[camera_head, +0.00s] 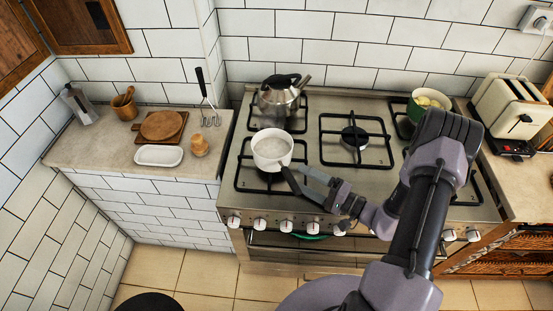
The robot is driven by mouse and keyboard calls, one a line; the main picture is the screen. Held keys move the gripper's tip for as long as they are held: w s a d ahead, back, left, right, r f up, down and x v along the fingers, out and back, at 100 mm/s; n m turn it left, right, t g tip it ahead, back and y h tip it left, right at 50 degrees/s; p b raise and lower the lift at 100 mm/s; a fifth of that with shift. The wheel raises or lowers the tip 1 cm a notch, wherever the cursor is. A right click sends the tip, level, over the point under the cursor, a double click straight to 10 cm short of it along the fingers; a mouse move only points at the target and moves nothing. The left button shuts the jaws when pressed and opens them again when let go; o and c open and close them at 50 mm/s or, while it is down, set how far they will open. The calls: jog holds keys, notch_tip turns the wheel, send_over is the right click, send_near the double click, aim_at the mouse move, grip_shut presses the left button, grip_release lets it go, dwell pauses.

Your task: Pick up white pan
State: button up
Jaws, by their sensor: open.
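The white pan (270,146) stands upright on the front left burner of the stove. Its dark handle (291,180) points toward the front right of the stove. My gripper (306,180) is open at the handle, low over the stove's front left. The handle appears to lie at or between the fingers, but I cannot tell whether they touch it. My arm reaches in from the lower right.
A metal kettle (280,97) stands just behind the pan. A green pot (426,103) is at the back right, partly hidden by my arm. Stove knobs (285,226) line the front edge. The left counter (95,153) holds a white dish (158,156) and a jar.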

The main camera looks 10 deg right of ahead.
aim_at(278, 165)
jog(key=x, duration=0.6)
jog(key=shift+w+a+b, duration=0.25)
jog(key=shift+w+b, duration=0.05)
jog(key=shift+b, duration=0.1)
jog(key=c, duration=1.6)
grip_shut()
jog(key=shift+d+r, duration=0.1)
